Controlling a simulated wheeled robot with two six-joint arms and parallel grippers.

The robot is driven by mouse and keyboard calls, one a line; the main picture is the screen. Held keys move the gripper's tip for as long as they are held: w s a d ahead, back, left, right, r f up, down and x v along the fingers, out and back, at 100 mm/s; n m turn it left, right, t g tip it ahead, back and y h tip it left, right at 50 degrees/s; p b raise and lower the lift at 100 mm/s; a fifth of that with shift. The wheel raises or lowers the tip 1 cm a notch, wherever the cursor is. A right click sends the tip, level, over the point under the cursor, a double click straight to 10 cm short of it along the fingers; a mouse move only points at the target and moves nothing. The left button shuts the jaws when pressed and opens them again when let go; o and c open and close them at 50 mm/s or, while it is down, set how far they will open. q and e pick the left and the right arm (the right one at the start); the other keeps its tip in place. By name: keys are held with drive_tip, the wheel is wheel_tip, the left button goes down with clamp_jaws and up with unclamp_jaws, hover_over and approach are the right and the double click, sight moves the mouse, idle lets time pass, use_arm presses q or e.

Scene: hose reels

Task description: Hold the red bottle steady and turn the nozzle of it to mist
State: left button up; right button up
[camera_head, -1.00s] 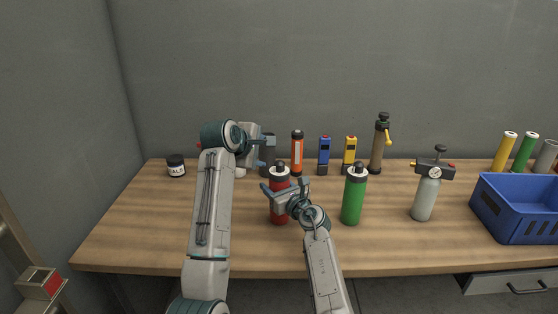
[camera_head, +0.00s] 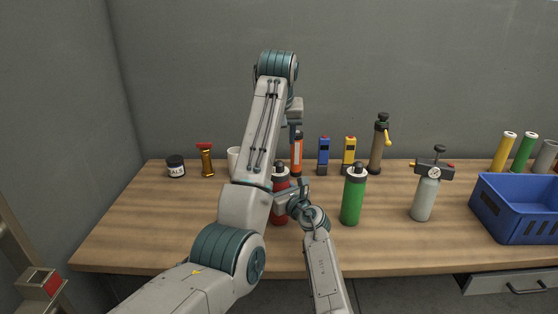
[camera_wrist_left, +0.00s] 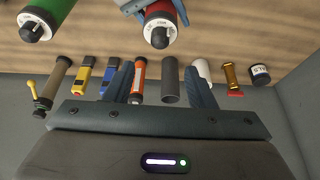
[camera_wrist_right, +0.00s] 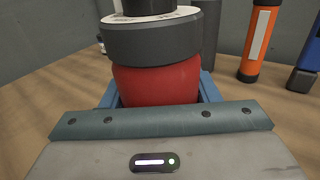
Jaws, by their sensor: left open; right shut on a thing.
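The red bottle (camera_head: 281,214) stands upright on the table, partly hidden behind my arms in the head view. Its dark nozzle and pale ring show in the left wrist view (camera_wrist_left: 158,36). My right gripper (camera_head: 284,199) is shut around its upper body. In the right wrist view, the red body (camera_wrist_right: 155,84) sits between the fingers below a grey collar (camera_wrist_right: 152,42). My left gripper (camera_head: 296,128) is open, empty and raised above the bottle, pointing down. Its two fingers (camera_wrist_left: 162,72) show apart from the nozzle in the left wrist view. The nozzle's setting is not readable.
A green bottle (camera_head: 352,198) stands close on the right. An orange tube (camera_head: 298,160), blue tool (camera_head: 324,154) and yellow tool (camera_head: 349,154) stand behind. A grey sprayer (camera_head: 426,195) and blue crate (camera_head: 515,225) are farther right. The left front table is clear.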

sight(279, 166)
use_arm(q)
drive_tip(key=x, duration=1)
drive_tip(key=shift+w, duration=0.1)
